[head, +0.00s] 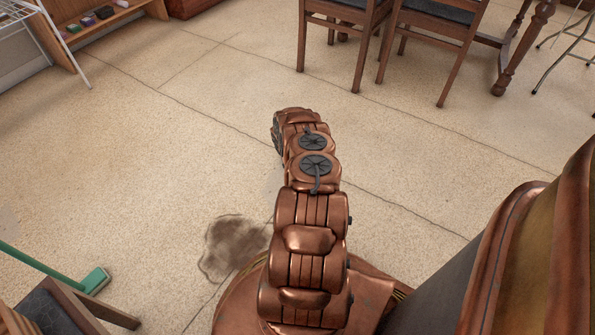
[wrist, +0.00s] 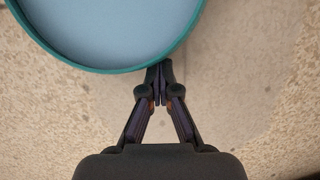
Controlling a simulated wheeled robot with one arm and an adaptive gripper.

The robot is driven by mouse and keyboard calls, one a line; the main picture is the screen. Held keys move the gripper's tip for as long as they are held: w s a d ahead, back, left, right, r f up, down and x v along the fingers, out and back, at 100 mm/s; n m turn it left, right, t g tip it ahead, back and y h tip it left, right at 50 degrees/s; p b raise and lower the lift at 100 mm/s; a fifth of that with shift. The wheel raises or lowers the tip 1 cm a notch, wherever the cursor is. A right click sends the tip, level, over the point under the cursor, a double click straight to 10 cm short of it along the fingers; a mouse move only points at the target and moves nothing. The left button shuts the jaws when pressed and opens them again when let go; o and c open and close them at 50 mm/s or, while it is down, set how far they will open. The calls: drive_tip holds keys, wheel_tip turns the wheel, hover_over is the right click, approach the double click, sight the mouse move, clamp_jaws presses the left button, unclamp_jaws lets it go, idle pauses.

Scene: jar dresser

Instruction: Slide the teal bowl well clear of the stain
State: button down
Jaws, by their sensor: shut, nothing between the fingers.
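The teal bowl (wrist: 105,70) fills the top left of the wrist view, with a teal rim and a pale blue inside. My gripper (wrist: 159,76) is shut and empty. Its fingertips are at the outside of the bowl's near rim, right of its middle; I cannot tell whether they touch it. The stain (head: 232,246) is a brown patch on the floor in the head view, left of my arm's base. The bowl and my gripper are hidden behind my arm in the head view.
A green broom head (head: 95,280) and a dark-seated chair (head: 50,310) are at the lower left. Wooden chairs (head: 345,45) stand at the back, and a low shelf (head: 90,30) at the back left. The floor between is open. A slightly darker floor patch (wrist: 235,100) shows beside my fingers.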

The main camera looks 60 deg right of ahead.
idle(0.3)
drive_tip(key=shift+a, duration=0.5)
drive_tip(key=a, duration=0.2)
drive_tip(key=shift+a, duration=0.4)
drive_tip(key=p+v, duration=0.3)
drive_tip(key=v, duration=0.7)
drive_tip(key=shift+w+a, duration=0.1)
drive_tip(key=shift+r, duration=0.1)
